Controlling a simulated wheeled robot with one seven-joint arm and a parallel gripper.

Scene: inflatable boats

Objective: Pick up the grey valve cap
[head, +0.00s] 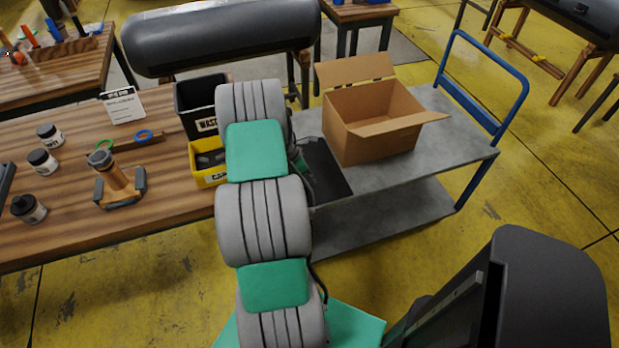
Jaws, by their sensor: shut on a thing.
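A part of my gripper (306,183) shows as a dark shape beside my arm, over the black tray (328,172). My arm hides most of it. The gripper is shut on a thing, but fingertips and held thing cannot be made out. A yellow bin (203,178) with a partly covered label stands on the wooden table's right end, left of my arm. Dark grey pieces (211,159) lie in it; I cannot tell whether one is a grey valve cap. No valve cap is clearly identifiable.
An open cardboard box (377,142) stands on a grey cart (425,170) with a blue handle (485,75). The wooden table (70,225) holds a black bin (195,97), several jars and a clamp-like tool (118,182). A dark inflatable tube (222,38) lies behind.

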